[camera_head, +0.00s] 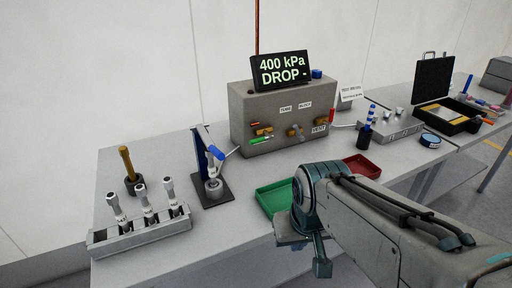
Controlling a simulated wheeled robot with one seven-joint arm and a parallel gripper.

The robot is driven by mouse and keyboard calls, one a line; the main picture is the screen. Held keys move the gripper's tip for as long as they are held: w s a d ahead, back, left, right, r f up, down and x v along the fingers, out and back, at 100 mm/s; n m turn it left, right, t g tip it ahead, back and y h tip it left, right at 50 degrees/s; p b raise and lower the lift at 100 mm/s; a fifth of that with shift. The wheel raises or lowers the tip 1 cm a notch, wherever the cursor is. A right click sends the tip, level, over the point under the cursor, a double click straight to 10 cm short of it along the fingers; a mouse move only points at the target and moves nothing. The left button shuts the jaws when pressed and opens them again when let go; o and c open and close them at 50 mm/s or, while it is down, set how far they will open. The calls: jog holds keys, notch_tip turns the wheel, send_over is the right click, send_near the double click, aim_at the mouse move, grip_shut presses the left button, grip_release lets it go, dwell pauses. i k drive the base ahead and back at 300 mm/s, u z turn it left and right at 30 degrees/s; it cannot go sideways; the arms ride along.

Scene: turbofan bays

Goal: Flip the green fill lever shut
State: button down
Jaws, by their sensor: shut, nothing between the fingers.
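The green fill lever (261,141) lies roughly level on the left front of a grey valve box (243,110), below brass fittings (262,130). A red lever (332,115) stands roughly upright at the box's right side. A display (282,69) on top reads "400 kPa DROP -". My gripper (321,264) is in front of the table, pointing down at the lower middle. It is shut and empty, well apart from the green lever. My wrist hides part of the gripper.
A green tray (272,201) and a red tray (361,167) lie near my wrist. A blue hand press (212,170) and a rack of tools (140,236) stand at the left. An open black case (445,122) is at the right.

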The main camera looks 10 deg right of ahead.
aim_at(257, 141)
jog(key=k, duration=0.2)
jog(key=u, duration=0.7)
jog(key=i, duration=0.65)
jog(key=z, duration=0.55)
